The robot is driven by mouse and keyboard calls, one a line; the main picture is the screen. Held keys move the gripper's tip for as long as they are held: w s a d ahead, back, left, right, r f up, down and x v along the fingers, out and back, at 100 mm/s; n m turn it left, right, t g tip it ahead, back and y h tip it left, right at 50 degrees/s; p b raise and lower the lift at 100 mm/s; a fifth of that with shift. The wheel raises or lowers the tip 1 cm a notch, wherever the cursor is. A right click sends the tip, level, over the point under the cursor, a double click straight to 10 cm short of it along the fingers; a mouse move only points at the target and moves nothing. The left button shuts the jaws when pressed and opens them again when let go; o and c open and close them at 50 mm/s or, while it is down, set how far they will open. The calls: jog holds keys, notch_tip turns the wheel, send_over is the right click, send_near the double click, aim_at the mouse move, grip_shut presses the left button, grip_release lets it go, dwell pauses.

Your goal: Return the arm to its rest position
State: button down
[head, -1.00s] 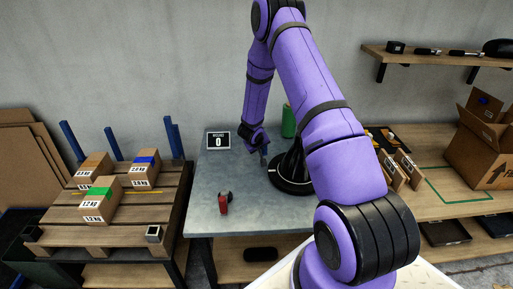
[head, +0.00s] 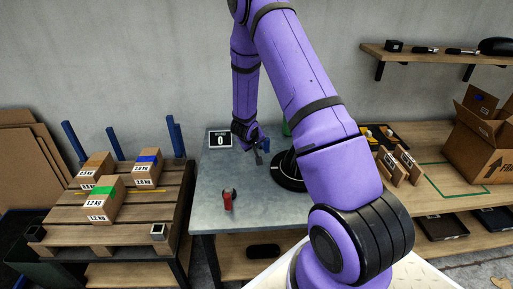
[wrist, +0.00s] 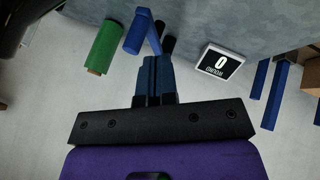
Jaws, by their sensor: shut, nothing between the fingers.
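My arm, purple with black joints, reaches up from the lower right and bends down over the grey table (head: 212,205) in the head view. My gripper (head: 259,158) points down near the table's back half, left of a round black base (head: 287,178). In the wrist view its two dark fingers (wrist: 156,62) are together with nothing between them. Just beyond the fingertips are a blue piece (wrist: 138,32) and dark parts; I cannot tell whether they touch the fingers.
A display reading 0 (head: 220,140) and a red-and-black tool (head: 228,202) are on the table. A green roll (wrist: 102,47) shows in the wrist view. A wooden pallet (head: 70,236) with boxes stands left; a bench with an open carton (head: 475,150) stands right.

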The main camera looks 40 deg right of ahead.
jog(key=shift+v, duration=2)
jog(key=shift+s+d, duration=0.1)
jog(key=shift+s, duration=0.1)
jog(key=s+a+r+n+t+y, duration=0.1)
jog(key=a+r+y, duration=0.1)
jog(key=a+r, duration=0.5)
jog(key=s+a+r+t+y, duration=0.1)
jog(key=s+a+r+y, duration=0.15)
jog(key=r, duration=0.75)
jog(key=s+a+r+n+t+y, duration=0.1)
jog(key=a+r+y, duration=0.1)
jog(key=a+r, duration=0.55)
jog(key=s+a+r+y, duration=0.1)
jog(key=s+a+r, duration=0.2)
jog(key=s+r, duration=0.7)
jog(key=s+r+g+h, duration=0.1)
jog(key=s+r, duration=0.2)
jog(key=s, duration=1.4)
jog(key=shift+s+a+n+g, duration=0.3)
jog(key=shift+s+a+g, duration=0.05)
jog(key=shift+s+g, duration=0.05)
